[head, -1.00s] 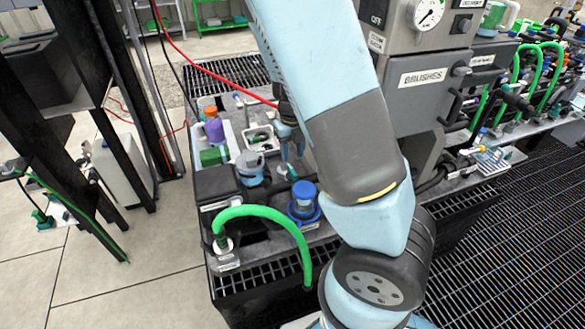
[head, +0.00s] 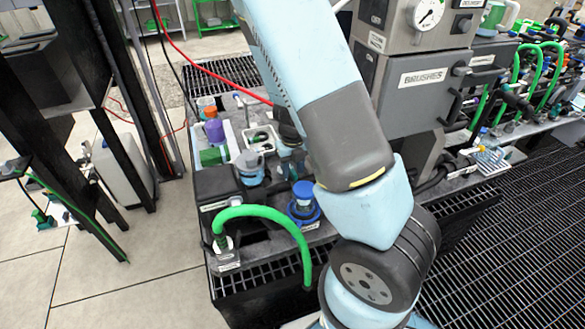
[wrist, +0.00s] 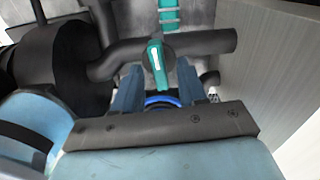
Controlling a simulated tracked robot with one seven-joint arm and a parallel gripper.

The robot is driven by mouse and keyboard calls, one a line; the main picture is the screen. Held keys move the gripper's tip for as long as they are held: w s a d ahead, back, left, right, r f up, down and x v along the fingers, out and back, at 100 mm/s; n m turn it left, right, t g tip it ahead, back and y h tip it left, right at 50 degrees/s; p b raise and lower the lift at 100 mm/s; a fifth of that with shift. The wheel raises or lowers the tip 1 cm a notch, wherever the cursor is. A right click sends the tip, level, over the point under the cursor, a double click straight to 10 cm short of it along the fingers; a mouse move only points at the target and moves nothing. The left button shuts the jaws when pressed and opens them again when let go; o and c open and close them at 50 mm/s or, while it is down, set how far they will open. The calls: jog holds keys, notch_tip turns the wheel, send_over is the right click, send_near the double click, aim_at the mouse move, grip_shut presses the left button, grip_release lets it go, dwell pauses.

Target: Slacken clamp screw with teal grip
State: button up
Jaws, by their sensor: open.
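A teal grip (wrist: 157,66) with a white stripe stands out in the wrist view, in front of a dark round body on a dark horizontal pipe (wrist: 205,42). It looks like the clamp screw's grip. My gripper (wrist: 158,78) is open, with one pale blue finger left of the grip and one right of it. The grip lies between the fingers in the picture; I cannot tell whether either finger touches it. A blue ring shows low between the fingers. In the head view my arm mostly hides the gripper and the screw.
In the head view, a blue-capped jar (head: 303,203) and a green hose (head: 262,212) stand on the near bench. A tray with a purple-topped bottle (head: 214,131) is behind them. A grey cabinet (head: 425,85) labelled BRUSHES stands right of my arm. A pale wall (wrist: 270,80) closes the wrist view's right side.

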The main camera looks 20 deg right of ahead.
grip_shut()
jog(key=shift+n, duration=0.4)
